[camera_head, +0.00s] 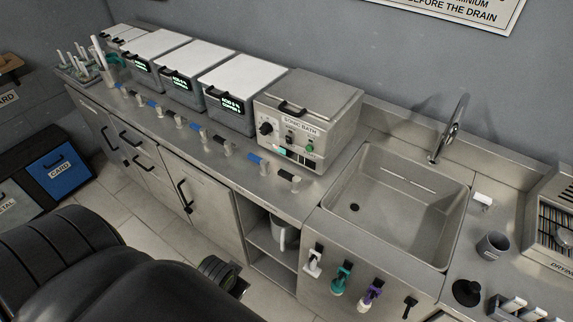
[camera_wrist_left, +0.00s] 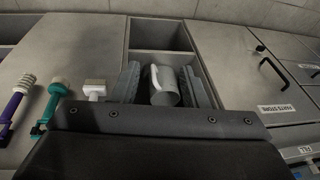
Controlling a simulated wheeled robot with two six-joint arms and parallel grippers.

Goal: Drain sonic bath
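The sonic bath (camera_head: 305,110) is a steel box with a closed lid and a labelled front panel with knobs and switches. In front of it, a blue-handled valve (camera_head: 258,162) and a black-handled valve (camera_head: 289,178) stand at the counter edge. A pale grey jug (camera_head: 283,235) with a handle stands in the open shelf below. My left gripper (camera_head: 222,274) is low in front of the cabinet, left of the jug and apart from it. In the left wrist view, its open fingers (camera_wrist_left: 160,72) frame the jug (camera_wrist_left: 164,92), which is farther off. My right gripper is out of view.
A steel sink (camera_head: 400,200) with a tap (camera_head: 452,130) is right of the bath. Several brushes (camera_head: 341,278) hang on the sink front. Boilers (camera_head: 235,90) with lit displays line the counter to the left. A grey cup (camera_head: 492,245) stands right of the sink.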

